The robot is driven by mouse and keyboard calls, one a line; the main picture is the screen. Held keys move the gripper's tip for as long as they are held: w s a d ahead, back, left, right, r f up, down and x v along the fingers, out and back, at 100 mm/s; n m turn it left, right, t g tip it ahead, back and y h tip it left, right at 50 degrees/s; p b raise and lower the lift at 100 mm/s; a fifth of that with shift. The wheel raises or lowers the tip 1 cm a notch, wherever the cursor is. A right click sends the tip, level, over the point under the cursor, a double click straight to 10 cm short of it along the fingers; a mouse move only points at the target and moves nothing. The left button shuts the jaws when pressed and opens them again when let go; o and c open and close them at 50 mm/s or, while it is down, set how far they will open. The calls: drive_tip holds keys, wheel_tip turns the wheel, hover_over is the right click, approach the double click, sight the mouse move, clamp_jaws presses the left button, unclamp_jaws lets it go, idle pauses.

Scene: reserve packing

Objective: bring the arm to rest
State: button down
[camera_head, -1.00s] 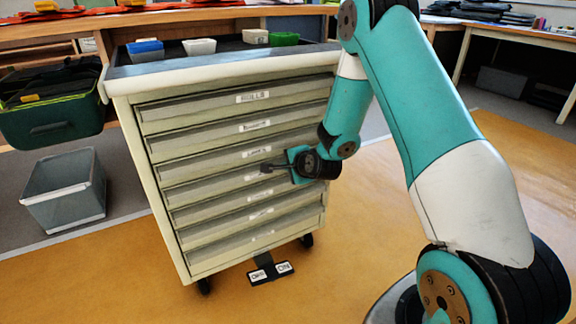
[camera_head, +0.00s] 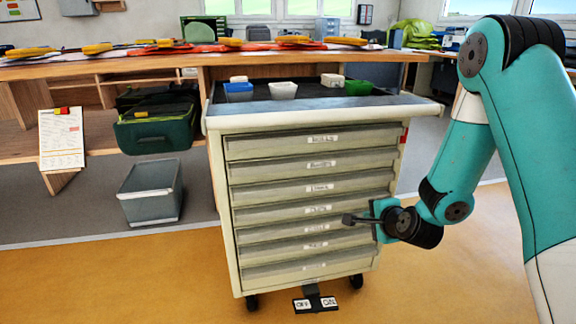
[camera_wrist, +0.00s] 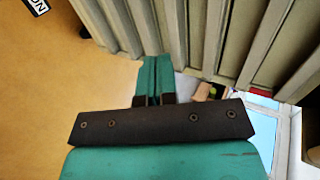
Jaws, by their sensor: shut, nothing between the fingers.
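My gripper (camera_head: 352,219) is in front of the right side of the drawer cabinet, at about mid height. Its fingers are together with nothing between them. In the wrist view the gripper (camera_wrist: 152,72) points past the cabinet's drawer fronts (camera_wrist: 205,35), with the floor on the left. The arm comes down from the upper right in the head view, folded at the elbow. I cannot tell the exact gap between the fingertips and the drawers.
The wheeled cabinet (camera_head: 222,190) has several shut drawers and a foot pedal (camera_head: 315,303). Small bins, blue (camera_head: 238,92) and green (camera_head: 358,88) among them, stand on top. A grey crate (camera_head: 150,192) and dark green box (camera_head: 155,135) are left. The foreground floor is clear.

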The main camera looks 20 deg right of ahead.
drive_tip(key=s+a+r+n+g+y, duration=0.2)
drive_tip(key=s+a+r+n+y, duration=0.1)
drive_tip(key=a+r+n, duration=0.4)
drive_tip(key=s+a+r+n+g+y, duration=0.2)
drive_tip(key=s+a+r+n, duration=0.15)
drive_tip(key=a, duration=0.55)
drive_tip(key=s+a+r+n+g, duration=0.2)
drive_tip(key=s+n+g, duration=0.1)
drive_tip(key=s+n, duration=0.3)
drive_tip(key=s+a+r+n+g, duration=0.2)
drive_tip(key=s+r+n, duration=0.15)
drive_tip(key=s, duration=0.45)
drive_tip(key=s+a+r+n+g, duration=0.2)
drive_tip(key=s+n+g, duration=0.1)
drive_tip(key=s+n, duration=0.3)
wheel_tip(320, 180, up, 33)
drive_tip(key=s+p, duration=0.1)
drive_tip(key=p, duration=3.2)
drive_tip(key=shift+s+d+f, duration=0.15)
drive_tip(key=shift+s+f, duration=0.05)
drive_tip(key=shift+s, duration=0.2)
